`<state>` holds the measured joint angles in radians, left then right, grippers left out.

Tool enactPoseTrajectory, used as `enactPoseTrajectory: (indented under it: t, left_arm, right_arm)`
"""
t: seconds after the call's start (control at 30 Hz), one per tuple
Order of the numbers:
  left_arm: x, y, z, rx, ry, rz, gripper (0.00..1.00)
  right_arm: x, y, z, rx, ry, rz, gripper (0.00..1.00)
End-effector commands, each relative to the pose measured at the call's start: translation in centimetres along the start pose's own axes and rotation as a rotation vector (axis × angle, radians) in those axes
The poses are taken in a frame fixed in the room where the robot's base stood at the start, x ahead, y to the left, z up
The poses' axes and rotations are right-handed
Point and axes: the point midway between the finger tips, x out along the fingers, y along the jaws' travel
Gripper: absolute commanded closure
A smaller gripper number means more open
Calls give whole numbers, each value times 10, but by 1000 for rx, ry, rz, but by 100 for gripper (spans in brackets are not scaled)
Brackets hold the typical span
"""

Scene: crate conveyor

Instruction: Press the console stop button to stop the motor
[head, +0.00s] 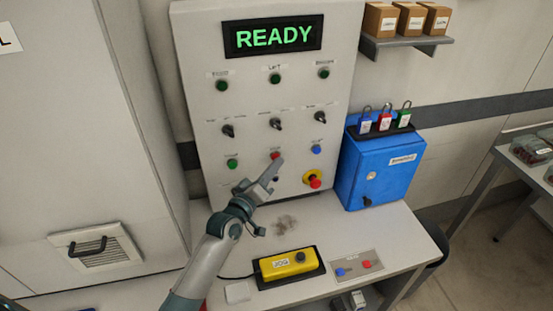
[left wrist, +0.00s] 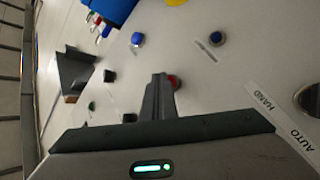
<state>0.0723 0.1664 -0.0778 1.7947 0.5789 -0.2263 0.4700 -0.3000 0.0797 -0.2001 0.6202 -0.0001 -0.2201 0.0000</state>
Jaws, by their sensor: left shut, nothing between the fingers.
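The grey console panel (head: 250,110) stands upright with a display (head: 272,36) reading READY in green. In its lower row are a green button (head: 232,163), a red button (head: 275,156) and a blue button (head: 316,149). The small label over the red one is unreadable. My left gripper (head: 276,166) is shut and empty, its tips at the red button. In the left wrist view the closed fingers (left wrist: 158,90) partly cover the red button (left wrist: 174,82). I cannot tell whether they touch it. My right gripper is not in view.
A red mushroom knob on a yellow base (head: 313,181) sits lower right on the panel. A blue box (head: 383,165) with padlocks on top stands right of it. A yellow jog box (head: 288,263) and a small two-button plate (head: 357,266) lie on the bench.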

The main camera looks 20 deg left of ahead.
Motion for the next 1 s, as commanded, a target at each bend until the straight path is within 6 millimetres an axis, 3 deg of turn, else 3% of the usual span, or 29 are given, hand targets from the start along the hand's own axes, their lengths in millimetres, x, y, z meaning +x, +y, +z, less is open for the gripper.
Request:
enactPoseTrajectory:
  t: [1.0]
  left_arm:
    - [-12, 8, 8, 1, 1, 0, 100]
  right_arm:
    - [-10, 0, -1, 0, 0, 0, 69]
